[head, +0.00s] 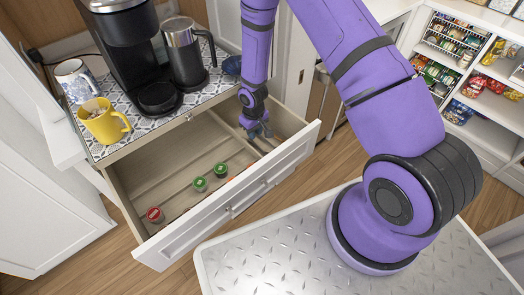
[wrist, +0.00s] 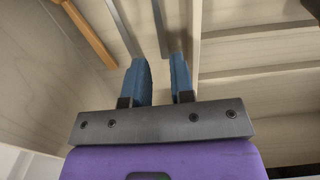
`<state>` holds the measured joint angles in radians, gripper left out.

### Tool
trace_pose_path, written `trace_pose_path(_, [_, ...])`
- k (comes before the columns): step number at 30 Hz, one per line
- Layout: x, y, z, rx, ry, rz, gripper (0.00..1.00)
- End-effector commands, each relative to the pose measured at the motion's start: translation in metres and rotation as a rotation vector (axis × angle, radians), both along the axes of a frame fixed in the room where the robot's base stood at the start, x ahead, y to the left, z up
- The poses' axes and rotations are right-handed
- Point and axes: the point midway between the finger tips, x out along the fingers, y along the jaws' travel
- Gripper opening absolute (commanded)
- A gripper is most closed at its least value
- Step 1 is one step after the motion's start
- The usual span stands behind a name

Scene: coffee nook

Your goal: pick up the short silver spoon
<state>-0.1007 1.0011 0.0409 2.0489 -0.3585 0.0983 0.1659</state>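My gripper (head: 257,130) reaches down into the right part of the open drawer (head: 160,185) in the head view. In the wrist view its two blue fingers (wrist: 161,82) are apart with a gap between them. Two narrow grey metal strips, a left one (wrist: 122,26) and a right one (wrist: 160,25), lie beyond the fingers. The right strip lines up with the gap; the left one is outside the left finger. They look like utensil handles, but no spoon bowl shows, so I cannot tell which is the short silver spoon. In the head view my gripper and arm cover that area.
A wooden handle (wrist: 85,33) lies left of the strips, and a drawer divider (wrist: 194,35) is close to the right finger. Red (head: 155,215) and green (head: 200,184) pods sit in the drawer's left part. A coffee maker (head: 130,50), mugs and a steel jug (head: 184,55) stand above.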

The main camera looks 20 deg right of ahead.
Motion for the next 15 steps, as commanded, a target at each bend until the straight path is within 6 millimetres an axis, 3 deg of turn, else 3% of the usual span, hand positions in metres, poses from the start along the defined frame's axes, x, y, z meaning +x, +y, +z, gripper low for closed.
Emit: trace_pose_path(15, [0.002,0.003,-0.054,0.0,0.0,0.001,0.23])
